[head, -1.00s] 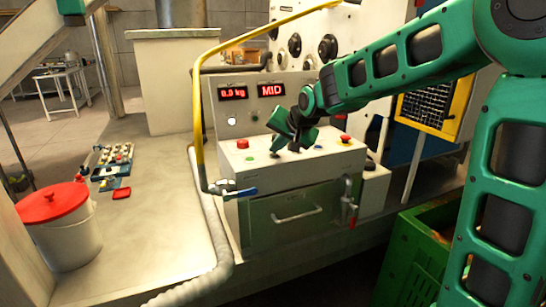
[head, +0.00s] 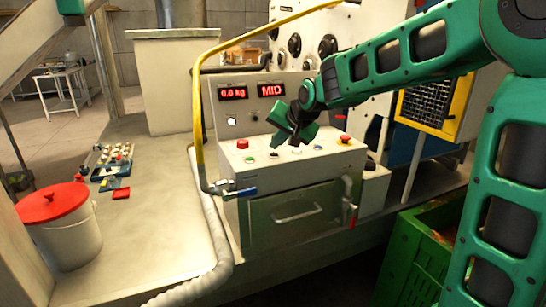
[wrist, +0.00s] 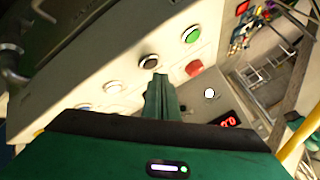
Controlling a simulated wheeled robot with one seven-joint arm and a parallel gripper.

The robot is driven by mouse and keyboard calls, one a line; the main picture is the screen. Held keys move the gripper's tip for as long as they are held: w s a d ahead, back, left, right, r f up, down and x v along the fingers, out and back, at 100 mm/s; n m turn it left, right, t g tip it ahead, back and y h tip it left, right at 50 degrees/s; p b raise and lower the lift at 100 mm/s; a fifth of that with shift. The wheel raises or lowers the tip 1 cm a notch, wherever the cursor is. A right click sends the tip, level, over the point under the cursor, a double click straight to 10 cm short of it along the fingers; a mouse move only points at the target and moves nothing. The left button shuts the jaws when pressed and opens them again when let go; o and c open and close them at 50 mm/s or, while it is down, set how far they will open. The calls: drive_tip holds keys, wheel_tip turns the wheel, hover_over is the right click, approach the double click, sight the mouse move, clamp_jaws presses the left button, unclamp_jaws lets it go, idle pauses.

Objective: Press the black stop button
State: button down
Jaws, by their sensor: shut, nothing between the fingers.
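The black button (head: 273,154) is on the sloped top of the cream control box, right of a green button (head: 249,159) and a red mushroom button (head: 242,144). In the wrist view the black button (wrist: 149,61) is dark with a pale ring, just beyond my fingertips. My gripper (head: 296,141) is shut and empty, tilted, with its tips above the panel and right of the black button in the head view. In the wrist view the tips of my gripper (wrist: 159,76) appear close beside the button and apart from it.
Pale buttons (head: 297,150) and a second red mushroom button (head: 344,139) share the panel. An upright display panel (head: 251,91) reads 0.0 kg and MID. A yellow pipe (head: 197,130) rises at the box's left. A green crate (head: 408,255) stands at lower right.

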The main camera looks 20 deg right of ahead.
drive_tip(key=shift+r, duration=2.5)
drive_tip(key=s+d+f+g+h, duration=0.2)
drive_tip(key=s+d+f, duration=0.3)
drive_tip(key=s+d, duration=0.45)
drive_tip(key=s+d+f+g+h, duration=0.1)
drive_tip(key=s+d+f+g, duration=0.35)
drive_tip(key=s, duration=0.85)
drive_tip(key=s+d+f+g, duration=0.1)
drive_tip(key=s+f, duration=0.1)
drive_tip(key=s, duration=0.5)
drive_tip(key=s+d+f, duration=0.1)
drive_tip(key=s+f, duration=0.2)
drive_tip(key=s, duration=0.4)
drive_tip(key=s+d+f+g+y, duration=0.1)
drive_tip(key=s+f, duration=0.1)
drive_tip(key=s, duration=0.6)
drive_tip(key=shift+d+f+g, duration=0.3)
drive_tip(key=shift+g, duration=0.05)
drive_tip(key=shift+w, duration=0.1)
